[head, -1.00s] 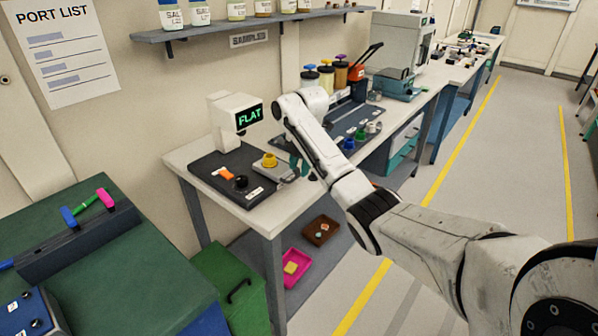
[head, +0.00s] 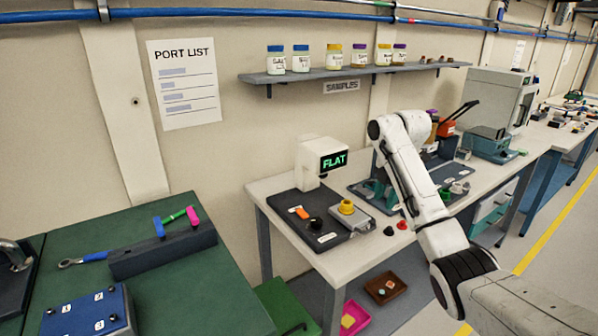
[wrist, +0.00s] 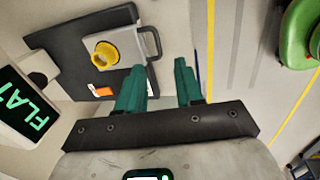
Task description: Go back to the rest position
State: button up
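My gripper (wrist: 160,78) shows two teal fingers apart with nothing between them in the wrist view. In the head view its teal fingers (head: 378,190) are partly hidden by my arm, above the bench to the right of the FLAT display unit (head: 322,162). A yellow ring-shaped piece (head: 347,207) sits on a small grey plate with a handle, on the dark base (head: 330,240). It also shows in the wrist view (wrist: 105,54), apart from the fingers. An orange piece (head: 302,213) and a black knob lie on the same base.
A white bench (head: 345,262) holds the display unit and, farther right, a rack and machine (head: 500,100). A shelf (head: 350,72) with jars hangs above. A green table (head: 190,285) with tools stands left. Red and black knobs (head: 402,225) lie on the bench. The floor is clear at right.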

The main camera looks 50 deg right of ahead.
jog(key=w+a+f+m, duration=0.1)
jog(key=a+f, duration=0.2)
jog(key=a, duration=0.2)
jog(key=w+a+f+m, duration=0.1)
jog(key=a+f, duration=0.3)
jog(key=a, duration=0.1)
jog(key=w+a+f+m+y, duration=0.1)
jog(key=w+a+f, duration=0.1)
jog(key=a+f, duration=0.2)
jog(key=shift+w+a, duration=0.1)
jog(key=shift+a, duration=0.7)
jog(key=s+a+f+m, duration=0.3)
jog(key=s+a+f, duration=0.15)
jog(key=a, duration=0.35)
jog(key=s+a+f+m, duration=0.2)
jog(key=s+a+f, duration=0.25)
jog(key=a, duration=0.25)
jog(key=s+a+f+m, duration=0.3)
jog(key=s+a+f, duration=0.15)
jog(key=a, duration=0.35)
jog(key=s+a+m+g, duration=0.1)
jog(key=s+m, duration=0.3)
jog(key=s, duration=0.9)
jog(key=shift+s+a+h, duration=0.15)
jog(key=shift+a+h, duration=0.15)
